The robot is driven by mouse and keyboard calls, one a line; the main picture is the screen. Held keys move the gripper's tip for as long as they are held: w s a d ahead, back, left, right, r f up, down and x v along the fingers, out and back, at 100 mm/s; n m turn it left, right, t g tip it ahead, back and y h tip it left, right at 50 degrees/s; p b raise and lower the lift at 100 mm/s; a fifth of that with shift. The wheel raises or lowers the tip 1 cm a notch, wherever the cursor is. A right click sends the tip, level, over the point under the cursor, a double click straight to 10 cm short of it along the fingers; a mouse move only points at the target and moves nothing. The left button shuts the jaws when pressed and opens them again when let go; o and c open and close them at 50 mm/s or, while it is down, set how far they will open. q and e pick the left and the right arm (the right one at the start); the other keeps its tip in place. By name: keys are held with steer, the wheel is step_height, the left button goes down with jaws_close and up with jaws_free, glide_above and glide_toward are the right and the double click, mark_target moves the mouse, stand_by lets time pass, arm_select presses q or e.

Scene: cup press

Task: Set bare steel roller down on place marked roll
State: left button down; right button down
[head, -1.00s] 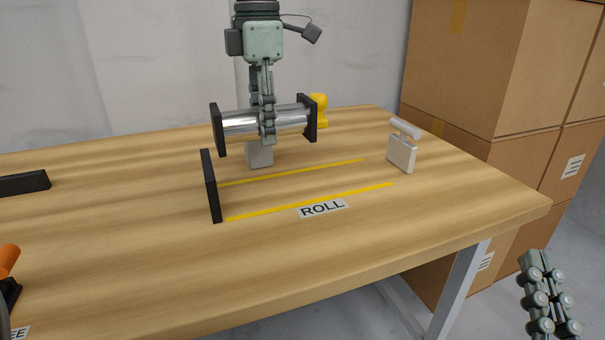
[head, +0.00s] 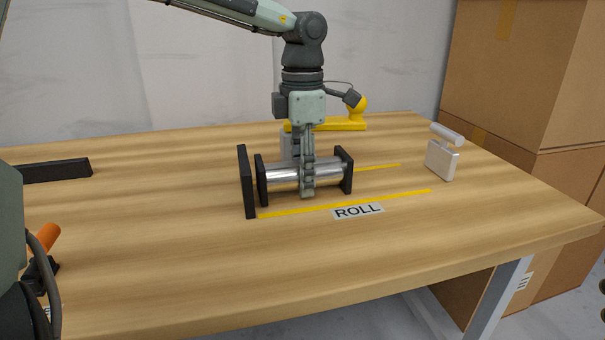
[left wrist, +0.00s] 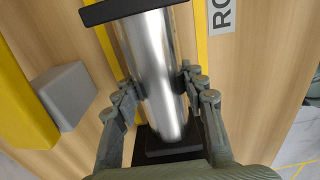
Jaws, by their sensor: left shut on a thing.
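The bare steel roller (head: 282,174), a shiny cylinder with black square end plates, lies level between the two yellow lines of the place marked ROLL (head: 357,211). Its left end plate is close to the black upright stop (head: 246,182); I cannot tell if they touch. The roller is at the table top or just above it. My left gripper (head: 308,190) is over it from above, shut on its middle. In the left wrist view the fingers lie on both sides of the steel roller (left wrist: 152,60). Only a sliver of my right gripper shows at the right edge.
A small white roller stand (head: 442,160) is to the right. A black bar (head: 57,171) and an orange-handled thing (head: 47,238) are at left. The table front is clear.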

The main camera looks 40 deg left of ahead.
arm_select(q)
steer(key=shift+f, duration=0.1)
steer(key=c, duration=0.9)
jaws_free()
arm_select(e)
steer(key=shift+s+d+r, duration=0.1)
steer(key=shift+r, duration=0.05)
arm_select(q)
steer(key=shift+r, duration=0.4)
step_height(320, 180, up, 11)
steer(key=shift+f+p, duration=0.15)
steer(key=shift+p, duration=0.8)
steer(key=shift+r, duration=0.4)
arm_select(e)
steer(key=f+g, duration=0.1)
steer(key=w+a+f+g, duration=0.1)
steer(key=f+g, duration=0.1)
steer(key=f, duration=0.1)
steer(key=shift+w+a+h, duration=0.3)
steer(key=shift+w+h, duration=0.05)
steer(key=shift+h, duration=0.05)
